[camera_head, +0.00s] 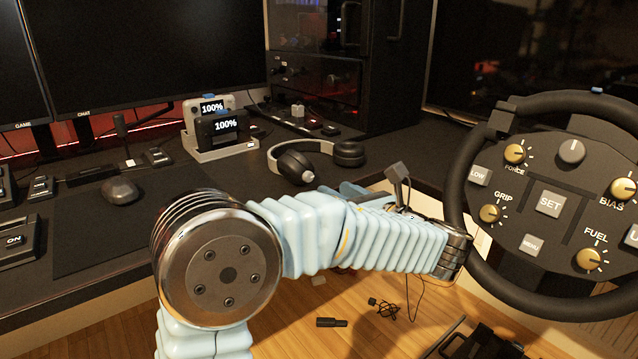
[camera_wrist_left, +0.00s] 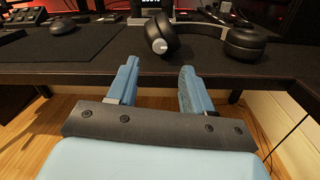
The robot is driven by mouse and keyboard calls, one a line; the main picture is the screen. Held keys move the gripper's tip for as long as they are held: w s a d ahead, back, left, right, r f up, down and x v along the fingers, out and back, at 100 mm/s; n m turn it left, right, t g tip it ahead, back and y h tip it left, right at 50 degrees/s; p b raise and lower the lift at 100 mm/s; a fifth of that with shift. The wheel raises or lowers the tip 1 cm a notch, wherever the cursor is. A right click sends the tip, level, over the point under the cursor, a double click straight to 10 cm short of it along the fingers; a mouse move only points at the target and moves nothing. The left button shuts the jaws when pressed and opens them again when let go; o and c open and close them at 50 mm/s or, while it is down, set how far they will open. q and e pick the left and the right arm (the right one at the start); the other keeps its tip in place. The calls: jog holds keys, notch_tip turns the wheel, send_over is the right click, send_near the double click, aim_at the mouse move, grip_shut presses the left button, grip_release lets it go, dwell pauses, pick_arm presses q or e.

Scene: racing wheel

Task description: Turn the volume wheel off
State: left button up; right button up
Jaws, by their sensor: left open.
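Black headphones (camera_head: 318,158) lie on the desk. One earcup has a bright silver disc (camera_head: 307,177) on its outer side, which also shows in the left wrist view (camera_wrist_left: 159,46). I read no "volume" label, so I cannot tell for sure whether this disc is the volume wheel. My left gripper (camera_head: 352,189) is mostly hidden behind my forearm in the head view. In the left wrist view its two blue fingers (camera_wrist_left: 159,66) are apart and empty, at the desk's front edge. They point toward the disc, short of touching it. My right gripper is not in view.
A racing wheel (camera_head: 474,130) with labelled knobs stands at the right. A charging dock (camera_head: 221,151) with "100%" displays stands behind the headphones. A mouse (camera_head: 122,190) lies on the desk mat (camera_head: 105,235) at left. Monitors (camera_head: 150,55) line the back.

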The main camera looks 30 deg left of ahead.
aim_at(310, 178)
pick_arm(q)
jog(key=x, duration=0.7)
jog(key=shift+a+f, duration=0.1)
jog(key=shift+c, duration=0.2)
grip_shut()
